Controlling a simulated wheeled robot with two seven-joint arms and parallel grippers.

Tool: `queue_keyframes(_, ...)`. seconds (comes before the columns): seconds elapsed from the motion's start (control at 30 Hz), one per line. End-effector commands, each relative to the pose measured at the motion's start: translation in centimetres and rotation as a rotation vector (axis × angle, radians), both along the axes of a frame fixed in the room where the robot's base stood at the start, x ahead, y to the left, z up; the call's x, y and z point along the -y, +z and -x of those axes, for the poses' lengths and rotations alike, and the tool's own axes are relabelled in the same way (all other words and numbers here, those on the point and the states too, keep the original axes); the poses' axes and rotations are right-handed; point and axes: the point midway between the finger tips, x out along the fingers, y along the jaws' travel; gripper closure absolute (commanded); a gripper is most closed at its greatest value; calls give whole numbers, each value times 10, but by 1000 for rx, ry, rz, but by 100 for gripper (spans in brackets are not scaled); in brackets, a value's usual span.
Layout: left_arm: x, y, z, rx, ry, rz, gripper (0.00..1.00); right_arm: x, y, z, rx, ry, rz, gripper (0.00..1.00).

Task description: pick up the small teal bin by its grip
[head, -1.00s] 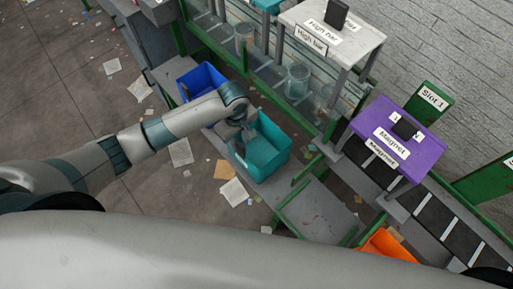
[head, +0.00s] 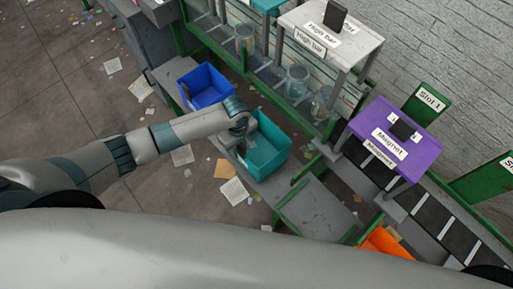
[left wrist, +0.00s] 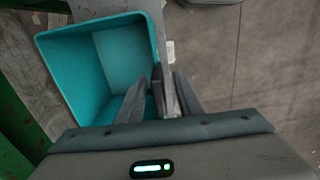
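The teal bin (head: 268,150) stands upright on a grey ledge in the middle of the head view; it fills the upper left of the left wrist view (left wrist: 75,75). Its inside looks empty. My left gripper (head: 240,145) is at the bin's left wall. In the left wrist view its fingers (left wrist: 160,85) are apart, one on the bin's inner side and one outside. A dark upright piece that looks like the grip (left wrist: 157,88) stands between them, with a visible gap to the left finger. My arm hides the grip in the head view. My right gripper is not seen.
A blue bin (head: 208,88) stands behind the teal one on the same ledge. An orange bin (head: 383,243) is at lower right. A purple Magnet stand (head: 420,128) and a white High bar stand (head: 310,22) rise to the right. Papers litter the floor at left.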

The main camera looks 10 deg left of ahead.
Motion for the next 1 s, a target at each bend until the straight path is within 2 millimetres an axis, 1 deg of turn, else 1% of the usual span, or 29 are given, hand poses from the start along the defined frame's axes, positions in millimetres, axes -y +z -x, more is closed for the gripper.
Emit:
queue_keyframes(0.07, -1, -6, -1, 0, 1, -1, 67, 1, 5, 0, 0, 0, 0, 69)
queue_keyframes(0.1, 0, -13, -1, -2, 0, -1, 67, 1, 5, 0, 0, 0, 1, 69)
queue_keyframes(0.2, 0, -22, -1, 0, 0, 0, 67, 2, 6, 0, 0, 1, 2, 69)
queue_keyframes(0.3, 0, -28, -1, 1, 0, 1, 67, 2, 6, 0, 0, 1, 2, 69)
queue_keyframes(0.8, 0, -29, -1, 1, 0, 1, 67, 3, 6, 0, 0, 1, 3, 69)
queue_keyframes(0.87, 0, -29, -1, 1, 0, 1, 82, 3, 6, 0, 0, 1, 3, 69)
queue_keyframes(0.9, 0, -29, -1, 1, 0, 1, 91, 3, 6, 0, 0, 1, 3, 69)
queue_keyframes(0.93, 0, -29, -1, 1, 0, 1, 98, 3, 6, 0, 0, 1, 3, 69)
queue_keyframes(1.0, 0, -29, -1, 1, 0, 1, 100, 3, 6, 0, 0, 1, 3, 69)
